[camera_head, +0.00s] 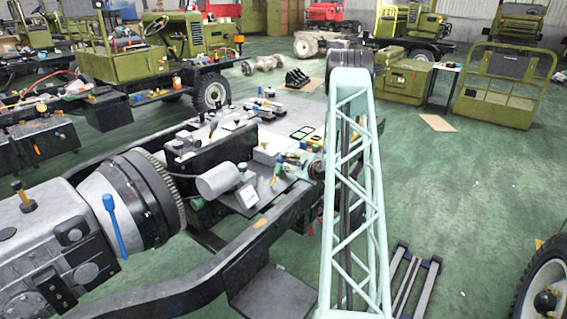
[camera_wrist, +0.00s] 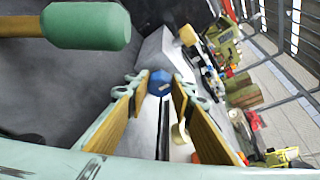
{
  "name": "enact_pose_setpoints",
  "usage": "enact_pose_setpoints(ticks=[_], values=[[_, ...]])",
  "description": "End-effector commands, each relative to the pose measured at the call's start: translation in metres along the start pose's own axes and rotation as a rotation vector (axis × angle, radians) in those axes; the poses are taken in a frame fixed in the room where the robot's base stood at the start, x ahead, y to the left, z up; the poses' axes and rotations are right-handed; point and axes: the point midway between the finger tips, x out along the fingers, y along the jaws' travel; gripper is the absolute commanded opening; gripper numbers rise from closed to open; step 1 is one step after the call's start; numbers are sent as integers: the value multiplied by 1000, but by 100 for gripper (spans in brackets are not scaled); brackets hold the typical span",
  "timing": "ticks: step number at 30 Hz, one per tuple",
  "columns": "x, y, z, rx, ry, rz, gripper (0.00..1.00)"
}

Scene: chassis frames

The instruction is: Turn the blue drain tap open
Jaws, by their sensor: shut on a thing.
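In the wrist view, my gripper (camera_wrist: 160,84) has its two fingers with brown pads closed in on a small faceted blue tap (camera_wrist: 160,78). The tap sits between the fingertips and is held by them. Its lower part and stem are hidden, so I cannot tell how far it is turned. In the head view, I cannot make out the tap or the fingertips clearly among the small parts beside my pale green arm.
A green-capped handle (camera_wrist: 88,25) on a brown rod is close at upper left in the wrist view. In the head view, a blue lever (camera_head: 115,226) stands on the grey gearbox at left. The dark chassis rail (camera_head: 235,262) runs below; green floor is open at right.

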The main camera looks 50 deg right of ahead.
Motion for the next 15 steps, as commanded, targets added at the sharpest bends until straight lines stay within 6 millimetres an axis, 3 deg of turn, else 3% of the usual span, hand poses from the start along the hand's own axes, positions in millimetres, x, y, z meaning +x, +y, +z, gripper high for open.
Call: enact_pose_setpoints(ticks=[11, 12, 15], values=[[0, 0, 0, -2, 0, -1, 11], [0, 0, 0, -2, 0, -1, 24], [0, 0, 0, -2, 0, -1, 33]])
